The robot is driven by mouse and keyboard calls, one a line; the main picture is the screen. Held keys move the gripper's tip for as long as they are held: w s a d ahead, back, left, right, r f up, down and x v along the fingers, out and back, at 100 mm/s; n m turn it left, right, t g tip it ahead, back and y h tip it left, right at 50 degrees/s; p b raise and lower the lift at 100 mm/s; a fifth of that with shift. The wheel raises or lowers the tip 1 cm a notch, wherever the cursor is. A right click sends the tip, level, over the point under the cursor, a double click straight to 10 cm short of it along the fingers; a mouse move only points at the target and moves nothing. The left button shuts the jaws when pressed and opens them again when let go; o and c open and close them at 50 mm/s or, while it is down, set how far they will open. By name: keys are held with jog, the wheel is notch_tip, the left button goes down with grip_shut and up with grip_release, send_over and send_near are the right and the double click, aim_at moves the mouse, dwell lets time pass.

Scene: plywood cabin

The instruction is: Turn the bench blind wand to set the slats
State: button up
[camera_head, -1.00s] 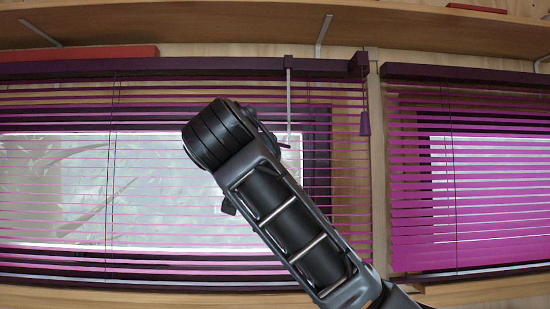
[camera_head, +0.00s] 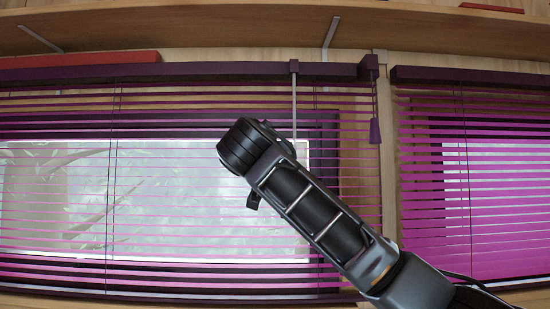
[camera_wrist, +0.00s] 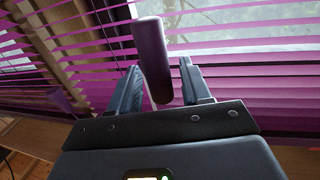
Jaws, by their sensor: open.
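The bench blind (camera_head: 200,72) has thin purple slats, tilted open with bright gaps between them. Its wand (camera_head: 294,100) is a thin pale rod hanging from the headrail, with its lower part hidden behind my arm in the head view. In the wrist view, the wand's thick dark purple handle (camera_wrist: 151,50) stands between the fingers of my gripper (camera_wrist: 161,68). The gripper is open, and a gap shows on the right of the handle; whether the left finger touches it I cannot tell. In the head view my arm hides the fingers.
A cord with a purple tassel (camera_head: 375,131) hangs right of the wand; the tassel also shows in the wrist view (camera_wrist: 60,99). A second purple blind (camera_head: 480,180) is on the right. A wooden shelf (camera_head: 200,30) runs above the blinds.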

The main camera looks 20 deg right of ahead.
jog(key=shift+a, duration=0.1)
grip_shut()
dwell(0.3)
jog(key=shift+s+y, duration=0.15)
jog(key=shift+y, duration=0.15)
jog(key=shift+s+f+n+t+y, duration=0.1)
jog(key=shift+s+n+t+y, duration=0.05)
jog(key=shift+n+t+y, duration=0.2)
jog(key=s+d+n+y+p, duration=0.2)
jog(key=d+n+y, duration=0.6)
jog(key=y, duration=0.5)
jog(key=shift+s+d+n+t, duration=0.35)
jog(key=shift+d+t, duration=0.1)
jog(key=shift+d, duration=0.65)
